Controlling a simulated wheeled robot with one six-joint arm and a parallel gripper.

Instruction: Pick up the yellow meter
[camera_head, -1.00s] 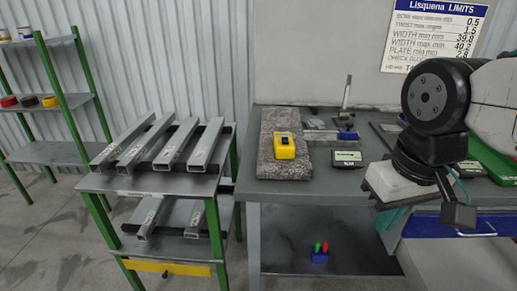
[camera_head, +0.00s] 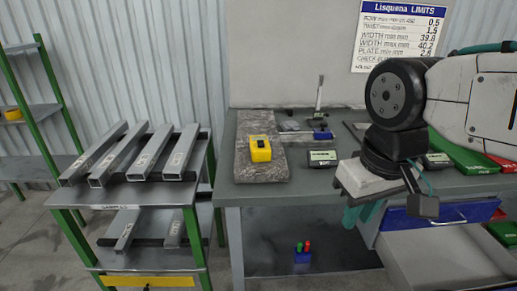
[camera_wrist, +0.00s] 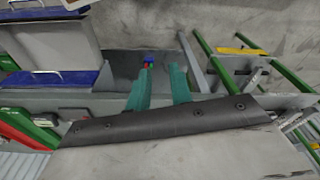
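The yellow meter (camera_head: 260,149) has a dark face and sits on a grey speckled stone slab (camera_head: 262,176) on the bench. My gripper (camera_wrist: 163,70) shows in the wrist view as two teal fingers, spread apart with nothing between them. In the head view my arm is to the right of the meter, with teal fingertips partly hidden below the wrist near the bench's front edge. The gripper is well apart from the meter. The meter is not clearly visible in the wrist view.
A dark gauge (camera_head: 322,158) and a blue-based tool (camera_head: 322,135) lie right of the slab. An open drawer (camera_head: 445,268) juts out below my arm. A rack (camera_head: 118,194) of metal channels stands left. A green case (camera_head: 462,153) is at right.

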